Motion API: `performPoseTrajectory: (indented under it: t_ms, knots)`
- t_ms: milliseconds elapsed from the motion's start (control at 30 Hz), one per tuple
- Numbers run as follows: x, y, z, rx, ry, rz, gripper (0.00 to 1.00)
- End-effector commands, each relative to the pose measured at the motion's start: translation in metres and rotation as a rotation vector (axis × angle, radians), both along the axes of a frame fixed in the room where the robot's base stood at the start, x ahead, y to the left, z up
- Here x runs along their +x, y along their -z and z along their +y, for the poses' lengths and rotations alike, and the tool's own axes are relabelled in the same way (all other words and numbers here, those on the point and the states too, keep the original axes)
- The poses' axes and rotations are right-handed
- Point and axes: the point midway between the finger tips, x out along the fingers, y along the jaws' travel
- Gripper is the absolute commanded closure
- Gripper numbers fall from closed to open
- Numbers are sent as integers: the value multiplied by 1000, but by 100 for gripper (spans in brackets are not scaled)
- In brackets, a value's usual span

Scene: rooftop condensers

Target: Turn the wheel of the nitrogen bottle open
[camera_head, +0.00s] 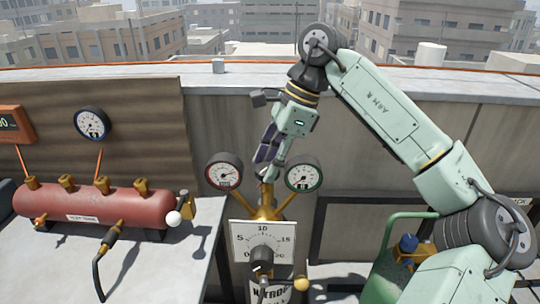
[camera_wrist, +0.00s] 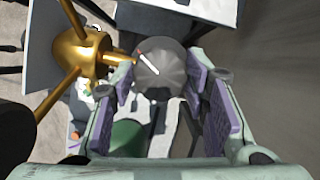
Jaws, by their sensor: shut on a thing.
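The nitrogen bottle (camera_head: 285,293) shows in part below the dial plate in the head view, with its brass fitting (camera_head: 263,212) above. In the wrist view, a grey round wheel (camera_wrist: 163,76) with a white line and a small red mark sits next to the brass fitting (camera_wrist: 82,55). My gripper (camera_head: 268,165) reaches down between the two gauges in the head view. In the wrist view, my gripper (camera_wrist: 162,92) has its purple-padded fingers on either side of the wheel, shut on it. In the head view the fingers mostly hide the wheel.
Two round gauges (camera_head: 223,173) (camera_head: 304,174) flank my fingers closely. A white dial plate (camera_head: 240,240) with a black knob (camera_head: 262,258) stands below. A red tank (camera_head: 95,207) rests on a grey bench (camera_head: 190,270) at left. A green frame (camera_head: 383,265) stands at right.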

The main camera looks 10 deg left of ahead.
Motion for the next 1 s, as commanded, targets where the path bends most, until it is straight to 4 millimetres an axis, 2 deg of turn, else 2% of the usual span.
performPoseTrajectory:
  t_ms: [500, 1000]
  knots:
    - [2, -2, 2, -1, -421, 0, 86]
    - [3, 0, 2, -1, -565, -2, 86]
